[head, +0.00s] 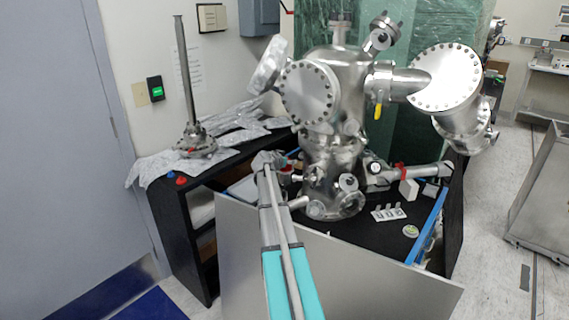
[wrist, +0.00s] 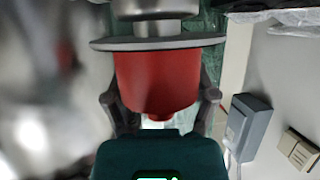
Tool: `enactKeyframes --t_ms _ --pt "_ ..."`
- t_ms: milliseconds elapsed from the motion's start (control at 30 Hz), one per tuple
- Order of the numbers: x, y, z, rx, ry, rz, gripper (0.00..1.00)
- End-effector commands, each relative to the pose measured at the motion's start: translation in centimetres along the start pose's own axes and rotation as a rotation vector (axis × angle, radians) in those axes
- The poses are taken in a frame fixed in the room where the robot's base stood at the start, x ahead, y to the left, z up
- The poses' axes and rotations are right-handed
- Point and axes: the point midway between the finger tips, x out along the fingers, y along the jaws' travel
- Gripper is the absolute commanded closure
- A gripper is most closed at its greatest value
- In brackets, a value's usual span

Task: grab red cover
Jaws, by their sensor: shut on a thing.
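The red cover (wrist: 157,75) fills the middle of the wrist view. It is a red cup shape with its wide end against a grey metal disc (wrist: 157,43). My gripper (wrist: 160,98) has one dark finger on each side of it and is shut on it. In the head view my gripper (head: 268,160) is at the left side of the steel vacuum chamber (head: 333,150). I cannot make out the held cover clearly there. The cover appears still up against the disc; whether it is loose cannot be told.
A black bench (head: 385,225) carries the chamber, with a grey panel (head: 340,275) in front. Foil and a metal post (head: 185,80) stand at the left, with a small red cap (head: 181,181) nearby. Small parts (head: 388,213) lie at the right. Open floor is at the far right.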

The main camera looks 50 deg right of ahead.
Motion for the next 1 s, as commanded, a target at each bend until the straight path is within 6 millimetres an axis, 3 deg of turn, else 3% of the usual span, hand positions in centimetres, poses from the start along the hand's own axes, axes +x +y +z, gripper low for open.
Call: enactKeyframes --t_ms 367,900,1000 --pt "-0.8 -0.4 -2.0 0.0 0.0 0.0 0.58" --pt "-2.8 -0.4 -6.9 0.0 0.0 -0.001 0.58" --pt "-2.1 -2.8 -6.6 -0.002 0.0 -0.003 0.58"
